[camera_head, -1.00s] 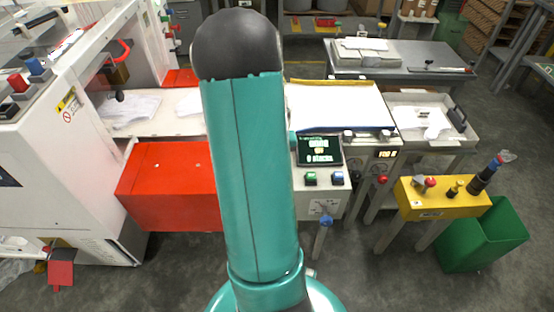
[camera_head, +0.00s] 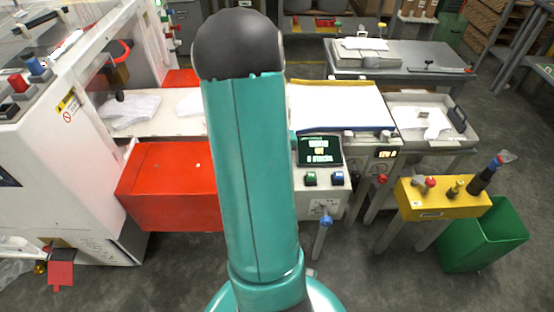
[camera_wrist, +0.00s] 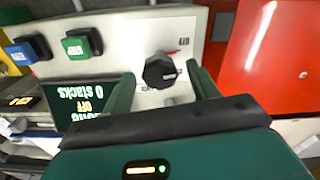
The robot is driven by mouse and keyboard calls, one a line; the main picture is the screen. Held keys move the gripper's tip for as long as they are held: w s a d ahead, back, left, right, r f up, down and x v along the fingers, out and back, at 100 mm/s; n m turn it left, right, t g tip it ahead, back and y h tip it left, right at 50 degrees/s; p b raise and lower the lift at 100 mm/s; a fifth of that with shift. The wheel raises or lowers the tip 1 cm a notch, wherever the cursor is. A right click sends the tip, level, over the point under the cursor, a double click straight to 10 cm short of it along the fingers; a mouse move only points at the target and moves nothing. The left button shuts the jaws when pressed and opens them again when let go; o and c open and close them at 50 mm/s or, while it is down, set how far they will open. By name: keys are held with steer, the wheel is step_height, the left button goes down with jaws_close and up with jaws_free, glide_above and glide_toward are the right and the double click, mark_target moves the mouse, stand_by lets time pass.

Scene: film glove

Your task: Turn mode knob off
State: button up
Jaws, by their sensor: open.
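The black mode knob (camera_wrist: 160,70) sits on the light control panel (camera_wrist: 125,30) in the wrist view. A pale mark shows on the knob's face. Small printed labels lie around it, too small to read. My gripper (camera_wrist: 161,72) is open, with one green finger to the left of the knob and one to the right. Gaps show between the knob and both fingers. The panel screen (camera_wrist: 82,103) appears upside down and reads OFF and 0 stacks. In the head view, my teal arm hides the knob and my gripper.
A green button (camera_wrist: 82,43) and a blue button (camera_wrist: 27,50) are left of the knob in the wrist view. A red box (camera_wrist: 270,60) stands close on the right. In the head view, a yellow button box (camera_head: 443,200) and green bin (camera_head: 480,240) stand right.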

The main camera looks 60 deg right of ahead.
step_height(320, 180, up, 14)
stand_by(0.5)
steer(key=shift+f, duration=0.1)
steer(key=w+a+r+n+t, duration=0.1)
steer(key=w+a+r+n, duration=0.2)
steer(key=a, duration=0.4)
steer(key=w+a+r+t, duration=0.1)
steer(key=w+a+r, duration=0.2)
steer(key=w+a, duration=0.35)
steer(key=w+a+r+n+t, duration=0.1)
steer(key=w+a+r+n, duration=0.15)
steer(key=a, duration=0.55)
steer(key=s+a+r+n+t, duration=0.1)
steer(key=s+a+r+n, duration=0.1)
steer(key=a, duration=0.8)
steer(key=s+a+r+n+t, duration=0.1)
steer(key=s+a+r+n, duration=0.1)
steer(key=a, duration=0.8)
steer(key=shift+s+a+n+t, duration=0.3)
steer(key=shift+s+a+n, duration=0.05)
steer(key=shift+s+n, duration=0.2)
